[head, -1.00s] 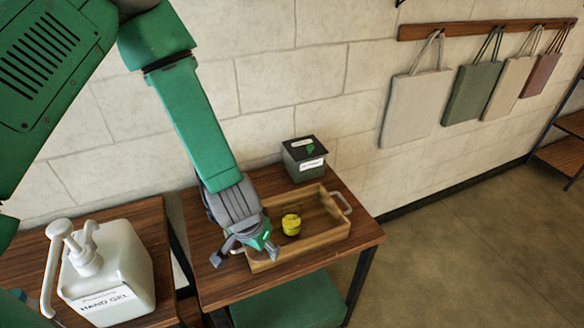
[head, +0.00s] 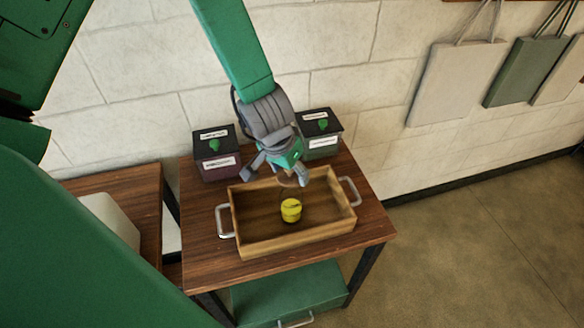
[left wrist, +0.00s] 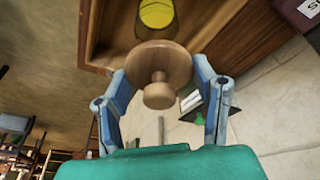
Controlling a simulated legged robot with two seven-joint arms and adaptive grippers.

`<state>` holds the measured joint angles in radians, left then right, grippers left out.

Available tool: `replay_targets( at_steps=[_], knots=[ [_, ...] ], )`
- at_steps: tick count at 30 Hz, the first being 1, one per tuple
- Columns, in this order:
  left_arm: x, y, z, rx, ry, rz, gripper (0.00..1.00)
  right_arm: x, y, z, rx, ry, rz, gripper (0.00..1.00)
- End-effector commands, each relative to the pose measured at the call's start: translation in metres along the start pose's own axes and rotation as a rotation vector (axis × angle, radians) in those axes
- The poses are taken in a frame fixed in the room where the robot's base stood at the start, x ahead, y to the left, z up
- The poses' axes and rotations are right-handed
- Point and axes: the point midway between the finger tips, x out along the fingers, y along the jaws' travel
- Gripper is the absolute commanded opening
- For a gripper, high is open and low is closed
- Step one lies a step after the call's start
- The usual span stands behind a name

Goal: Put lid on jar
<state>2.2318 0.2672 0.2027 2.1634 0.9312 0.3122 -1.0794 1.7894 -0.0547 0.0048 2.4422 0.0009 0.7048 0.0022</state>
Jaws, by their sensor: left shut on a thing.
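A clear jar with yellow contents (head: 291,211) stands upright in the wooden tray (head: 292,243). It also shows at the top of the left wrist view (left wrist: 156,14). My left gripper (head: 277,174) is shut on a round wooden lid with a knob (left wrist: 158,68). In the head view the lid (head: 288,182) is partly hidden by the fingers and appears just above the jar. In the left wrist view the lid overlaps the jar's near edge, so I cannot tell whether they touch. My right gripper is not in view.
Two dark boxes with labels, one purple (head: 219,163) and one green (head: 322,141), stand behind the tray on the wooden table (head: 210,270). Cloth bags (head: 455,82) hang on the wall.

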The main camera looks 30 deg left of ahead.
Motion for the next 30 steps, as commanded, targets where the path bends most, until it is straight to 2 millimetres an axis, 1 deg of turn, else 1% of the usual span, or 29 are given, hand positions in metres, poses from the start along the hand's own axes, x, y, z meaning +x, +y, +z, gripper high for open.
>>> replay_targets(
  at_steps=[1,9,15,18,30],
  knots=[
    [0.009,0.0,0.002,0.0,-0.001,-0.001,0.33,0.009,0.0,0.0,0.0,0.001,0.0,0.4],
    [0.031,-0.002,0.008,-0.001,0.002,-0.001,0.33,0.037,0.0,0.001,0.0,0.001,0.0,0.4],
    [0.045,-0.002,0.013,0.001,0.0,-0.001,0.33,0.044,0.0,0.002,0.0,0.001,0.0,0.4],
    [0.048,-0.002,0.013,0.0,0.0,-0.001,0.33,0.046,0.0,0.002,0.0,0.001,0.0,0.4],
    [0.048,-0.002,0.013,0.0,0.001,-0.001,0.33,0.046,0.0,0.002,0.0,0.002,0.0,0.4]
  ],
)
